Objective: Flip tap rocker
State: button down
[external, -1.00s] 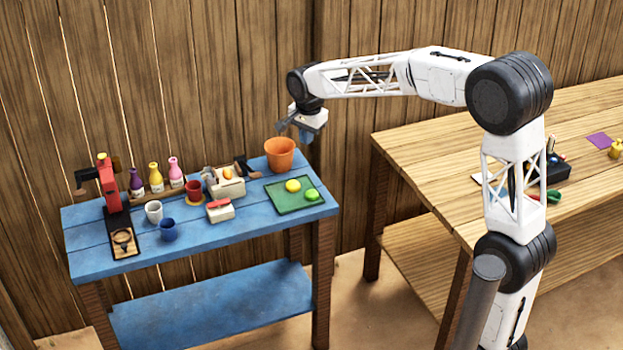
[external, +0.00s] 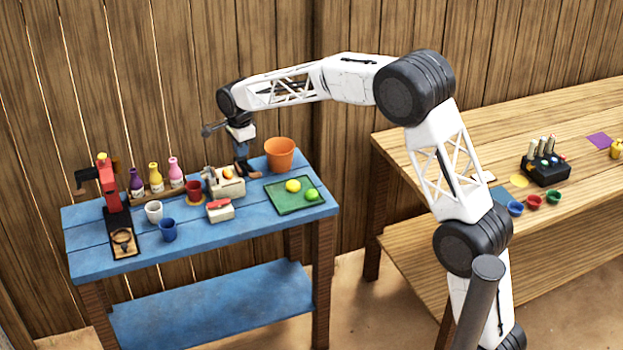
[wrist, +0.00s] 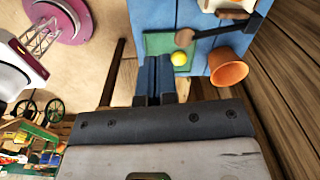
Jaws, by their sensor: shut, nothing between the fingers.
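A small cream box with a red rocker-like top (external: 220,206) sits near the front middle of the blue table; I take it as the tap rocker, but it is too small to tell which way it is tilted. Behind it stands a larger cream box (external: 230,188) with a grey tap-like part and an orange piece on top. My gripper (external: 242,155) is shut and empty, above the back of the table, behind and right of the larger box. Its blue fingers (wrist: 153,62) are together in the wrist view. The red top is not visible in the wrist view.
An orange pot (external: 280,155) stands right of my gripper. A green mat (external: 285,206) holds a yellow and a green ball. A dark brown handle (wrist: 222,45) juts beside the larger box. Cups, bottles and a red press (external: 108,183) fill the left side.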

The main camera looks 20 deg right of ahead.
jog(key=m, duration=0.2)
send_over(225, 201)
notch_tip(225, 201, down, 5)
jog(key=shift+a+r, duration=0.1)
jog(key=shift+r, duration=0.1)
jog(key=shift+f, duration=0.15)
notch_tip(225, 201, down, 14)
jog(key=shift+r, duration=0.15)
dwell(0.6)
jog(key=shift+f, duration=0.25)
dwell(0.3)
jog(key=shift+r, duration=0.8)
dwell(0.3)
jog(key=shift+r, duration=0.15)
